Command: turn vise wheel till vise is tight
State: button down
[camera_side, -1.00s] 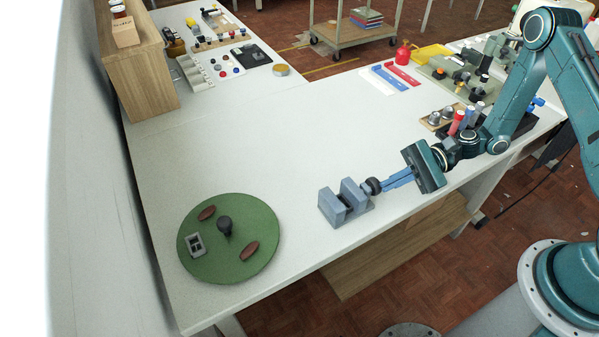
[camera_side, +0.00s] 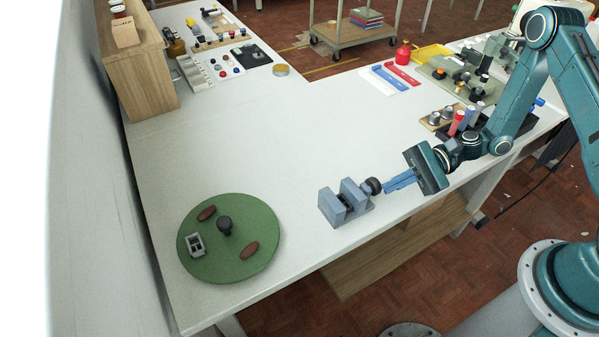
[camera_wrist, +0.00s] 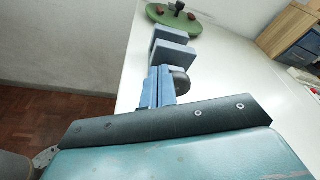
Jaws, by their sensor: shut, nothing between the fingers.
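The grey-blue vise (camera_side: 345,203) stands near the front edge of the white table, its two jaw blocks upright with a gap between them. Its dark round wheel (camera_side: 373,186) is on the right side of the vise. My gripper (camera_side: 387,186) is shut and empty, its blue fingers pointing at the wheel from the right. In the wrist view the fingers (camera_wrist: 158,76) lie beside the dark wheel (camera_wrist: 181,82), with the vise (camera_wrist: 172,48) just beyond. I cannot tell whether the fingertips touch the wheel.
A green round board (camera_side: 255,215) with a dark knob and small parts lies left of the vise. Red and blue cylinders (camera_side: 457,122) stand near my arm. A wooden cabinet (camera_side: 140,70) is at the back left. The middle of the white table (camera_side: 260,140) is clear.

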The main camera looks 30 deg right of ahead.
jog(key=shift+s+d+r, duration=0.1)
jog(key=shift+d, duration=0.05)
jog(key=shift+d, duration=2.85)
jog(key=shift+w+d+r, duration=0.25)
jog(key=shift+w, duration=0.3)
jog(key=shift+w+d+r, duration=0.25)
jog(key=shift+w, duration=0.3)
jog(key=shift+a, duration=0.2)
jog(key=shift+a, duration=3.3)
jog(key=shift+f, duration=0.2)
